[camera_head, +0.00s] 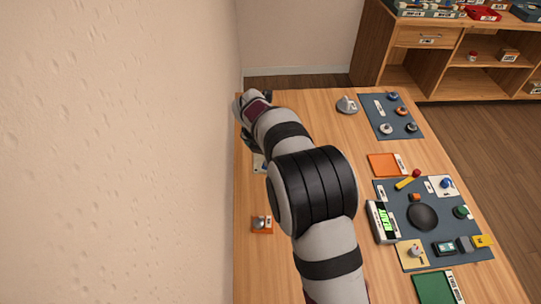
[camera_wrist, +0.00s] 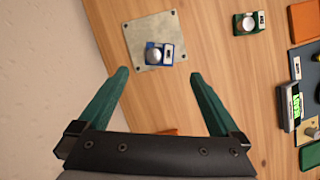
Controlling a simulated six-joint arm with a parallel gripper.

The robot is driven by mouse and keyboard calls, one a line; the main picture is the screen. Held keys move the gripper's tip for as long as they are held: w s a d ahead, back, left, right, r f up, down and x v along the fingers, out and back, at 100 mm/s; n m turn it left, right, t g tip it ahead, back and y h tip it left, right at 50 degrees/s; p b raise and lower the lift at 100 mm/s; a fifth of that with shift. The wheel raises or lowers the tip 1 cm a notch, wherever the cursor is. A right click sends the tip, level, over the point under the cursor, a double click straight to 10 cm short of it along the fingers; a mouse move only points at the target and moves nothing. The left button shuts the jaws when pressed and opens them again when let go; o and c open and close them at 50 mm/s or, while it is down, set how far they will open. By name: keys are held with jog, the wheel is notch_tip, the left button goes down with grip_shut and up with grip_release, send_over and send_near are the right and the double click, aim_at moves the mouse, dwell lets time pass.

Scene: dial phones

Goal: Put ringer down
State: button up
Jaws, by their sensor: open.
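No label that I can read names the ringer. A small blue block with a silver dome (camera_wrist: 154,55) and a white tag sits on a pale square plate (camera_wrist: 139,27) with corner dots, in the wrist view. It looks like a bell. My gripper (camera_wrist: 158,76) is open with nothing between its green fingers. The blue block lies just beyond the fingertips, apart from them. A similar green block with a silver dome (camera_wrist: 248,23) stands to the right. An orange block with a silver top (camera_head: 262,223) is near the wall in the head view. My arm hides most of the plate there.
A blue-grey mat (camera_head: 397,250) with several devices and a display reading READY (camera_head: 382,222) lies on the right. Another mat (camera_head: 381,107) with several knobs is at the back, beside a grey cone (camera_head: 347,105). The wall (camera_head: 120,150) runs close along the left.

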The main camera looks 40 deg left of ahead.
jog(key=d+r+m+g+h, duration=0.1)
jog(key=d+r+m, duration=0.3)
jog(key=d+m, duration=0.4)
jog(key=s+d+r+m, duration=0.1)
jog(key=d+r+m, duration=0.35)
jog(key=d, duration=0.45)
jog(key=d+r+m+g+h, duration=0.1)
jog(key=d+r+m, duration=0.3)
jog(key=d+m, duration=0.4)
jog(key=s+d+m+g+y, duration=0.1)
jog(key=s+d+m, duration=0.7)
jog(key=s+m, duration=0.3)
jog(key=s+d+f+m+g+y, duration=0.1)
jog(key=s+d+m, duration=0.7)
jog(key=m, duration=0.6)
jog(key=s, duration=0.2)
jog(key=shift+s+d+f+m, duration=0.25)
jog(key=shift+s+m, duration=0.1)
jog(key=shift+s, duration=0.05)
